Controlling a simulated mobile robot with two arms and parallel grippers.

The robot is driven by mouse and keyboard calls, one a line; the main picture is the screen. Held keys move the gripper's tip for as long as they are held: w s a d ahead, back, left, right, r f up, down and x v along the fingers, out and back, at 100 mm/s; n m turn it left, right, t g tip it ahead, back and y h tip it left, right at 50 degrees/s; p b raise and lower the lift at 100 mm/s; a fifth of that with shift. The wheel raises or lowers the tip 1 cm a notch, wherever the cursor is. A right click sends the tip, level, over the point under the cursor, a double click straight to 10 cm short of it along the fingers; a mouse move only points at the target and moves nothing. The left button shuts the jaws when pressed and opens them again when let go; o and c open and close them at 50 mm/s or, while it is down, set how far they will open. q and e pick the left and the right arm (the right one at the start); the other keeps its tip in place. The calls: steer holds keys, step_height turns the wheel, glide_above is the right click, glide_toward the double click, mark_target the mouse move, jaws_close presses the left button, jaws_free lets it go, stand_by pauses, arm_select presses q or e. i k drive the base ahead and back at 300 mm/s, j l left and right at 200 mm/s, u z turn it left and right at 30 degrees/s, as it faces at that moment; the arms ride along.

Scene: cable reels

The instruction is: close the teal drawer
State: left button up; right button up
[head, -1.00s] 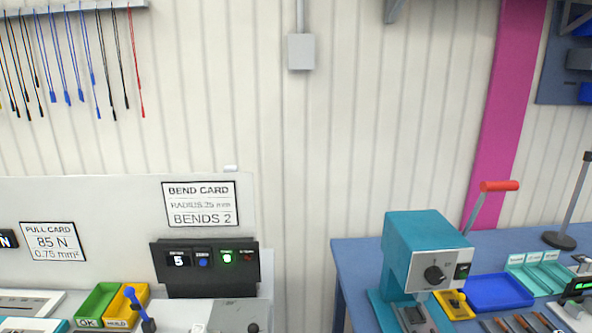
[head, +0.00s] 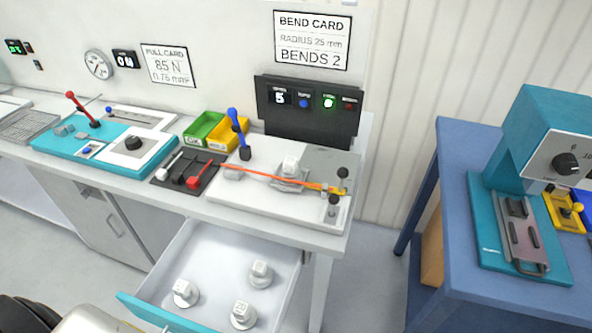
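The teal drawer (head: 158,313) is pulled out from under the white workbench (head: 300,236). Its teal front edge is at the bottom of the head view and its white inside is visible. Several white round pieces (head: 243,314) stand in it. A black and pale rounded shape at the bottom left corner, probably part of my arm, overlaps the view near the drawer front. Neither gripper's fingers can be seen, so whether anything touches the drawer is hidden.
A bending fixture with an orange cable (head: 262,180) lies on the bench top. Green (head: 203,128) and yellow (head: 228,134) bins stand behind it. A blue table (head: 470,265) with a teal press (head: 530,140) stands to the right, with a floor gap between.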

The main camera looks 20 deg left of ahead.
mark_target(217, 260)
steer(key=u, duration=1.85)
